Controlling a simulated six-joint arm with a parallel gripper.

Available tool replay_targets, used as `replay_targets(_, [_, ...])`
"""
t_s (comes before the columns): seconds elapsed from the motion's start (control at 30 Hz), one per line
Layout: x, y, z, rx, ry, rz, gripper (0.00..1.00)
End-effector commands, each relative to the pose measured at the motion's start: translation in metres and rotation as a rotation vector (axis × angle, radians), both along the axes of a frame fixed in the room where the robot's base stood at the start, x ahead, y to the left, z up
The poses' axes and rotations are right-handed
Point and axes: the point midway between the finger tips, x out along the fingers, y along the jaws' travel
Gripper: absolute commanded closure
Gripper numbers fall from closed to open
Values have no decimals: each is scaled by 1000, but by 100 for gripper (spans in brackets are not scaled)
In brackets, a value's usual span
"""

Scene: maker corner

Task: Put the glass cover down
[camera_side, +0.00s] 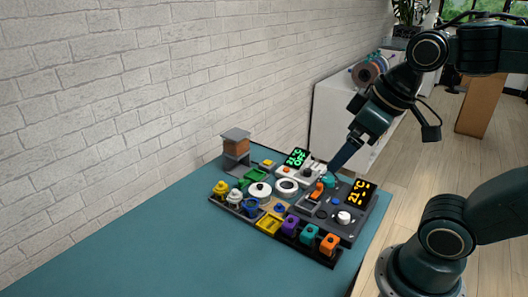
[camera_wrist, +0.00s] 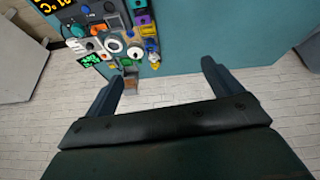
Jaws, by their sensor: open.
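I cannot clearly make out a glass cover in either view; any clear part is too small to tell. The dark panel board (camera_side: 352,229) with its buttons, knobs and displays stands on the teal table, and its upper part shows at the upper left of the wrist view (camera_wrist: 68,17). My gripper (camera_side: 333,168) is above the back right part of the board, close to the white unit with a green display (camera_side: 297,157). In the wrist view my gripper (camera_wrist: 163,73) has its two fingers wide apart with nothing between them.
A row of coloured blocks, among them a purple one (camera_side: 290,226) and an orange one (camera_side: 329,243), lines the front edge. A brown box with grey top (camera_side: 236,146) stands at the back left near the brick wall (camera_side: 150,90). The table's front left (camera_side: 130,245) is clear.

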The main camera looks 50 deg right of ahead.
Motion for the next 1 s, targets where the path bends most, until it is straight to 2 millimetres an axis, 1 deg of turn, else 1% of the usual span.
replay_targets(0.03, [-7, 1, -2, 13, -12, -22, 9])
replay_targets(0.1, [-14, 2, -4, 30, -20, -50, 9])
replay_targets(0.23, [-20, 3, -6, 47, -28, -77, 9])
replay_targets(1.0, [-20, 3, -7, 50, -29, -81, 9])
